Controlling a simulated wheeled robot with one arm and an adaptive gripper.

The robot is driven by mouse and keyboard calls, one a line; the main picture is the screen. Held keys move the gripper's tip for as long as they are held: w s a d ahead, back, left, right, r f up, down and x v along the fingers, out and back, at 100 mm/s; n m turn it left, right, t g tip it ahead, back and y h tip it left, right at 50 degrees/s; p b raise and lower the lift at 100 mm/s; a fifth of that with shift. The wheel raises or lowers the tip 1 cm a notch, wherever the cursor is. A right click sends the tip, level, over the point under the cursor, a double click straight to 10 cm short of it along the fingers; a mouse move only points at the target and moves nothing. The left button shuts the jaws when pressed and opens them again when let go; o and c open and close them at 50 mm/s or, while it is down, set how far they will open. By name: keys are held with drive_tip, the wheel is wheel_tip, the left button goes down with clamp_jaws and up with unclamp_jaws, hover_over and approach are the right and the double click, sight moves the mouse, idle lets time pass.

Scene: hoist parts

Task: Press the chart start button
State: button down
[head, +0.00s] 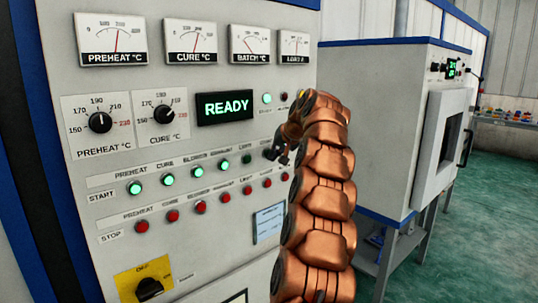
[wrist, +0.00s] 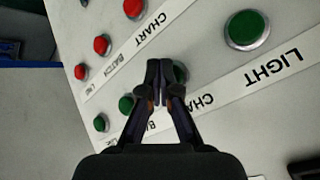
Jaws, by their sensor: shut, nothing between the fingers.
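The control panel (head: 100,222) has a START row of round green buttons. In the wrist view, where the lettering is upside down, the chart start button (wrist: 180,72) is a green button mostly hidden behind the fingers, by a partly covered "CHA…" label (wrist: 200,102). My gripper (wrist: 159,64) is shut and empty. Its fingertips overlap the left part of this button; I cannot tell whether they touch it. In the head view, my gripper (head: 271,155) is at the right end of the visible START row and hides the buttons there.
The light start button (wrist: 247,29) is to the right in the wrist view, and a smaller green button (wrist: 126,103) is at lower left. A STOP row of red buttons (head: 200,207) runs below the START row. The display (head: 225,107) reads READY. An oven-like cabinet (head: 375,110) stands at right.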

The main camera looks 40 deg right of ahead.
drive_tip(key=shift+w, duration=0.15)
idle(0.6)
drive_tip(key=shift+s+b, duration=0.45)
drive_tip(key=shift+s, duration=0.4)
drive_tip(key=shift+s, duration=0.1)
drive_tip(key=s+b, duration=0.2)
drive_tip(key=s, duration=0.2)
drive_tip(key=shift+s+a+b, duration=0.1)
drive_tip(key=shift+s+b, duration=0.3)
idle(0.4)
